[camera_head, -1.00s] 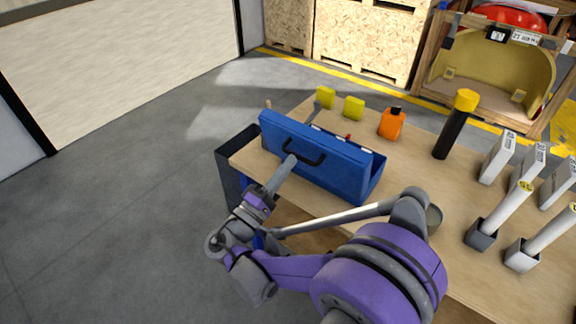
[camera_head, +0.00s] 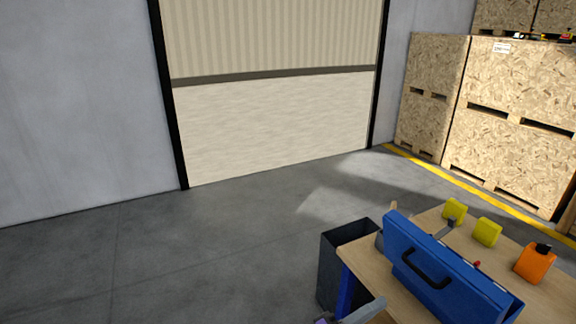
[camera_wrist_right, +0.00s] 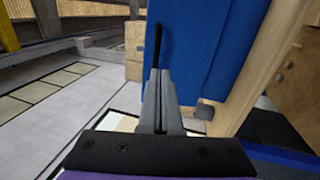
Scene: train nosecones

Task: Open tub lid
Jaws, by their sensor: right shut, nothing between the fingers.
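A blue tub (camera_head: 450,265) with a black handle (camera_head: 425,272) on its near face sits on the wooden workbench at the lower right of the head view. I cannot tell how far its lid is open. The grey tip of my right gripper (camera_head: 379,304) shows at the bottom edge, near the handle side of the tub. In the right wrist view, my right gripper (camera_wrist_right: 160,80) is shut and empty. Its fingers point at the dark handle (camera_wrist_right: 157,45) beside the blue face (camera_wrist_right: 205,50); whether they touch is unclear. My left gripper is out of view.
The workbench (camera_head: 376,290) holds yellow blocks (camera_head: 487,232) and an orange bottle (camera_head: 535,263) behind the tub. A dark bin (camera_head: 338,262) stands at its left end. Wooden crates (camera_head: 515,120) stand at the back right. The grey floor on the left is clear.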

